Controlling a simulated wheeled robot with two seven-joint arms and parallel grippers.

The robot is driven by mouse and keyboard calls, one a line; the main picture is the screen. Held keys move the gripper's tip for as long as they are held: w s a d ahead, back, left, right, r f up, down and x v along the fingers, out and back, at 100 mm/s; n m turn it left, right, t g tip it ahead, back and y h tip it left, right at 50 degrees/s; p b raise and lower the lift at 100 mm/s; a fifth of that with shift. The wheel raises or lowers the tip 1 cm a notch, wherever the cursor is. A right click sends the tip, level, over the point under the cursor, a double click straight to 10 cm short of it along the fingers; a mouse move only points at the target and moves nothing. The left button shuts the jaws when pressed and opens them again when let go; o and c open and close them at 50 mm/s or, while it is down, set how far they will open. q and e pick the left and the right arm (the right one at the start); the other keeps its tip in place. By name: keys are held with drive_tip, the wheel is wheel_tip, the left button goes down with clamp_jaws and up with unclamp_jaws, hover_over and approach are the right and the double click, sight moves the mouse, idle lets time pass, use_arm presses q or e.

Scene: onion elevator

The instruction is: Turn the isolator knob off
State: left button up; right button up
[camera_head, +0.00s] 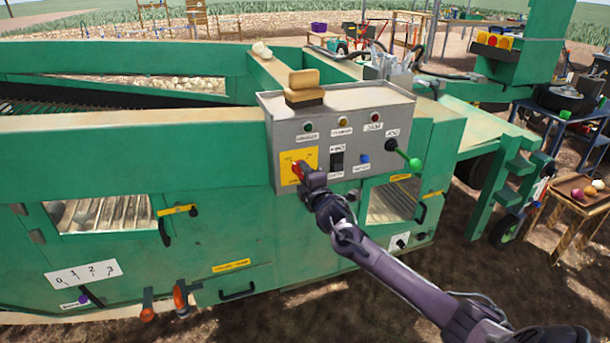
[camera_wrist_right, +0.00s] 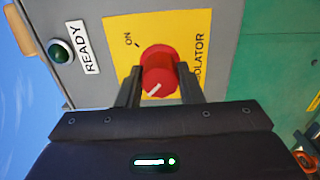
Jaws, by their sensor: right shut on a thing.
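The red isolator knob (camera_head: 297,171) sits on a yellow plate (camera_head: 312,154) at the lower left of the grey control box. In the right wrist view, the knob (camera_wrist_right: 158,66) is round, with a short white line slanting on its lower part. The "ON" mark is at the upper left of the knob; part of the isolator lettering is hidden at its right. My right gripper (camera_head: 303,175) is at the knob, one finger on each side, shut on it. The fingers also show in the wrist view (camera_wrist_right: 158,82). My left gripper is not in view.
The grey box (camera_head: 350,100) also carries indicator lamps, a black switch (camera_head: 337,160), a blue button (camera_head: 364,158) and a green-ended lever (camera_head: 414,163). A sponge-like block (camera_head: 303,86) lies on top. The green machine surrounds the box; bare soil lies in front.

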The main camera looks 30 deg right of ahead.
idle(0.3)
drive_tip(key=o, duration=1)
drive_tip(key=shift+c, duration=0.2)
drive_tip(key=v, duration=0.7)
drive_tip(key=shift+s, duration=0.4)
drive_tip(key=shift+a, duration=0.1)
